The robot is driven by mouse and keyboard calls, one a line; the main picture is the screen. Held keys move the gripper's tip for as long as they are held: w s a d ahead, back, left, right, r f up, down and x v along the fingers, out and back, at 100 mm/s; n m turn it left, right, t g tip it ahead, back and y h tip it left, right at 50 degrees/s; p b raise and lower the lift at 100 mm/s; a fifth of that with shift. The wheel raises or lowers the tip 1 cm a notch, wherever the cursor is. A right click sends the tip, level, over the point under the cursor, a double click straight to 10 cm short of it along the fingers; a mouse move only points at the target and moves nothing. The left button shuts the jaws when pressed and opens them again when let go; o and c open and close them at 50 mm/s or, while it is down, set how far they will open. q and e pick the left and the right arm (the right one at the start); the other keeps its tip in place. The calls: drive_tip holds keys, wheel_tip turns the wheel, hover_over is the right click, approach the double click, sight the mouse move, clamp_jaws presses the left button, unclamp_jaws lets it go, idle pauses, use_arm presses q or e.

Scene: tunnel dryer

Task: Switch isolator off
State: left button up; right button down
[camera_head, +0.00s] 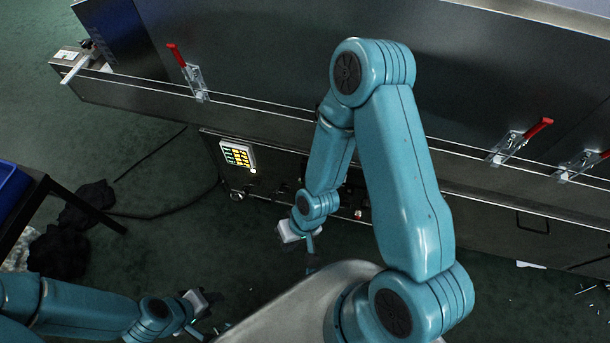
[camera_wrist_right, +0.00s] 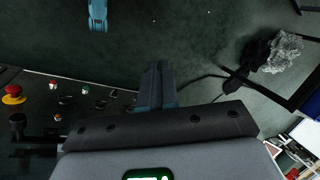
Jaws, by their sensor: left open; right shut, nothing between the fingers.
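A dark control panel (camera_head: 270,170) sits low on the machine front in the head view, partly hidden by my right arm. In the right wrist view the panel (camera_wrist_right: 65,90) is at the left, with a red knob on a yellow base (camera_wrist_right: 14,92) at its far edge. I cannot tell which control is the isolator. My right gripper (camera_head: 312,250) is in front of the panel, shut and empty; its closed fingers also show in the wrist view (camera_wrist_right: 158,80), apart from the controls. My left gripper (camera_head: 205,304) is open and empty, low over the floor at the left.
A lit display (camera_head: 238,155) is on the panel's left part. Red-handled clamps (camera_head: 192,75) line the machine. A dark table (camera_head: 40,200) with a blue bin (camera_head: 10,188) stands at the left. A black cable (camera_head: 155,212) lies on the green floor. Floor between table and panel is mostly free.

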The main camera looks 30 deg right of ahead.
drive_tip(key=w+d+f+m+h+b, duration=0.1)
drive_tip(key=w+d+f+b, duration=0.25)
drive_tip(key=w+b, duration=0.4)
drive_tip(key=w+d+f+m+h+b, duration=0.1)
drive_tip(key=w+d+f+m+b, duration=0.2)
drive_tip(key=w+b, duration=0.45)
use_arm(q)
wheel_tip(320, 180, down, 27)
drive_tip(key=b, duration=0.9)
use_arm(e)
drive_tip(key=w+d+r+m+h, duration=0.1)
drive_tip(key=d+r+h, duration=0.1)
drive_tip(key=d, duration=0.3)
drive_tip(key=w+d+r+m+t+h, duration=0.1)
drive_tip(key=d+r+m+h, duration=0.1)
drive_tip(key=d+r, duration=0.1)
drive_tip(key=shift+w+d+r+m, duration=0.25)
drive_tip(key=shift+d+r+m, duration=0.05)
drive_tip(key=shift+d, duration=0.6)
use_arm(q)
drive_tip(key=shift+d, duration=0.1)
